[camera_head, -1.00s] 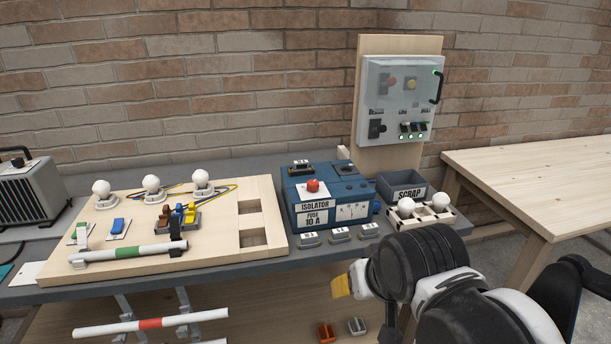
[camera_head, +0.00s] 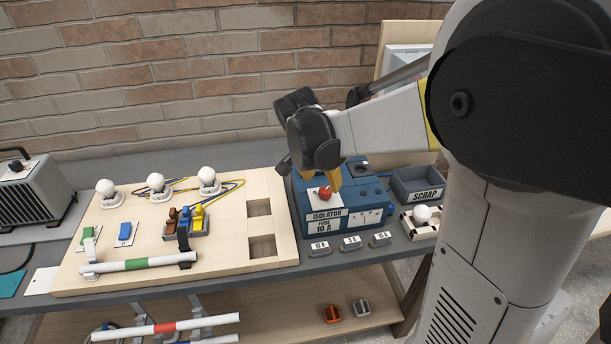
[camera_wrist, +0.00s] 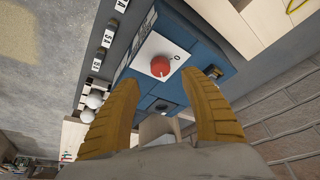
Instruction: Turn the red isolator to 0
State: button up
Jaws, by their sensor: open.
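The red isolator knob (camera_head: 325,193) sits on a white plate on top of the blue isolator box (camera_head: 312,213), labelled "ISOLATOR FUSE 10 A". My gripper (camera_head: 325,165) is above the box, just behind and over the knob, pointing down. In the wrist view the red knob (camera_wrist: 160,66) lies beyond the two yellow fingers (camera_wrist: 160,105), apart from both. A "0" mark shows beside it on the white plate; the knob's exact pointing direction is too small to tell. The gripper is open and empty.
Several grey fuses (camera_head: 350,243) lie in front of the box. A scrap bin (camera_head: 420,190) and a bulb holder (camera_head: 424,224) stand to its right. The wooden board (camera_head: 140,215) with bulbs and switches lies left. The wall panel (camera_head: 405,60) is partly hidden by my arm.

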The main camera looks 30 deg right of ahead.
aim_at(325, 190)
jog(key=b+x, duration=0.1)
jog(key=x, duration=0.5)
jog(key=shift+f+b, duration=0.1)
jog(key=shift+b, duration=0.2)
grip_shut()
